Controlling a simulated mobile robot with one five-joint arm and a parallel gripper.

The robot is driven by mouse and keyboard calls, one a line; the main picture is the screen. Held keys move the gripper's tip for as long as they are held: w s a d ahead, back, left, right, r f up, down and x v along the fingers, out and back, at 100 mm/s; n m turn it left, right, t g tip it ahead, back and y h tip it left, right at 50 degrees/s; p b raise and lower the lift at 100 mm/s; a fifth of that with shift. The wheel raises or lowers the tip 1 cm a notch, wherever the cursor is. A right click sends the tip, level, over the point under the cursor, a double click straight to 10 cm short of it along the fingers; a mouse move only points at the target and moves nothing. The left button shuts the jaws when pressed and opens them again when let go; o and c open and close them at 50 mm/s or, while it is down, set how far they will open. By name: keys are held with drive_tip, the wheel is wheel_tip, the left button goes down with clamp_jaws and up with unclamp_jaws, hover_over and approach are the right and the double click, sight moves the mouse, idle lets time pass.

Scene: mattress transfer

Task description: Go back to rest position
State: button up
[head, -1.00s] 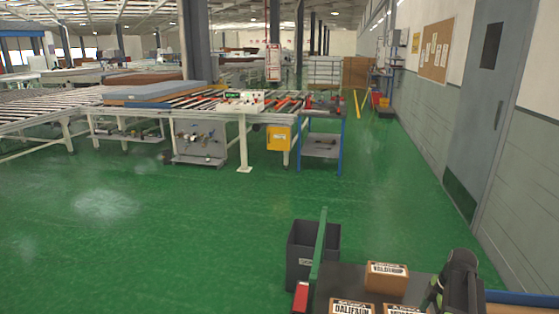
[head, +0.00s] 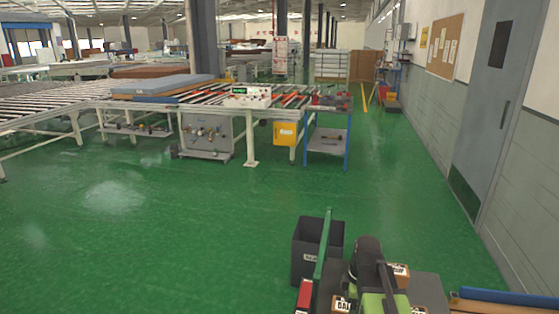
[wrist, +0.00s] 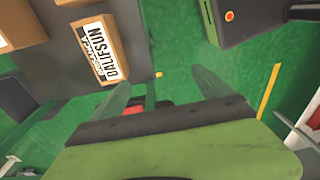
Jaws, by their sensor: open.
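My gripper (wrist: 163,92) shows in the wrist view with its two translucent fingers spread apart and nothing between them. Green floor and a dark edge show behind the fingers. In the head view my black and green arm stands at the lower right, over a dark surface with boxes, and the fingertips cannot be made out there. A brown box with a white label (wrist: 97,50) lies to the left of the fingers in the wrist view, apart from them. In the head view, boxes (head: 402,272) are partly hidden behind my arm.
A dark grey bin (head: 306,262) stands left of my arm. Ahead are a roller conveyor (head: 45,103) with a blue-grey mattress (head: 168,84), a tool cart (head: 207,137) and a blue-framed stand (head: 328,143). A wall with a grey door (head: 487,110) runs along the right. Green floor between is clear.

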drive_tip(key=s+a+r+m+h, duration=0.1)
drive_tip(key=s+a+m, duration=0.3)
drive_tip(key=m, duration=1.1)
drive_tip(key=shift+s+a+r+m+p, duration=0.15)
drive_tip(key=shift+a+r+m+p, duration=0.05)
drive_tip(key=shift+a+m+p, duration=0.2)
